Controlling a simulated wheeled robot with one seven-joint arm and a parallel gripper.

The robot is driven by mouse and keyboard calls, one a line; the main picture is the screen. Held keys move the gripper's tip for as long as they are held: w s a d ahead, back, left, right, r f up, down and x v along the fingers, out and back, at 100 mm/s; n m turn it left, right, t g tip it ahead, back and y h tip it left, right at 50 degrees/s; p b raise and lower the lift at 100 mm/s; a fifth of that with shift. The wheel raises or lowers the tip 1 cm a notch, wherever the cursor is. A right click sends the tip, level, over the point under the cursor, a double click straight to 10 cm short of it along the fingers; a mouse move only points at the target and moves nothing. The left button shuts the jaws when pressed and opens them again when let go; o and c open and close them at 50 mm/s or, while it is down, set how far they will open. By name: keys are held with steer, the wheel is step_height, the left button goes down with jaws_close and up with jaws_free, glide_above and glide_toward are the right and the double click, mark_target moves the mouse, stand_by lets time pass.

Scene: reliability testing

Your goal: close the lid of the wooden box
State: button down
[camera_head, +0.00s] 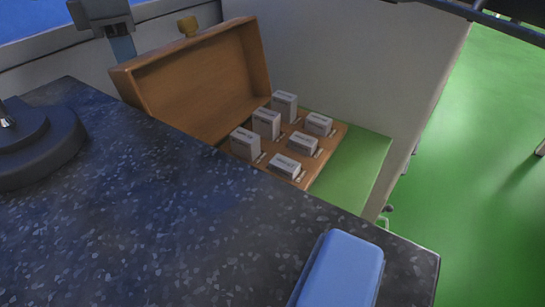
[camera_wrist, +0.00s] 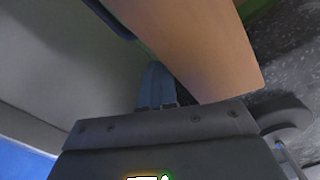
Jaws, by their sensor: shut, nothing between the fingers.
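The wooden box stands with its lid (camera_head: 205,83) raised and tilted back, its hollow inside facing the camera. The lid has a yellowish knob (camera_head: 188,27) at its upper edge. The box base (camera_head: 311,170) holds several small white labelled blocks (camera_head: 266,124), and its near side is hidden by the dark counter. My gripper (camera_head: 124,54) is shut and empty, behind the lid's upper left corner. In the wrist view, the closed fingers (camera_wrist: 158,80) are beside the lid's wooden outer face (camera_wrist: 195,45). I cannot tell whether they touch it.
The dark speckled counter (camera_head: 170,215) fills the foreground, with a blue object (camera_head: 342,270) at its front right and a black round base (camera_head: 35,145) at left. The box sits on a green surface (camera_head: 352,165) against a pale wall (camera_head: 350,70). Green floor is open at right.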

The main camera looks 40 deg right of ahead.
steer(key=shift+s+d+f+p, duration=0.75)
steer(key=shift+s+d, duration=0.9)
steer(key=shift+s, duration=3.35)
step_height(320, 180, up, 9)
steer(key=p, duration=0.9)
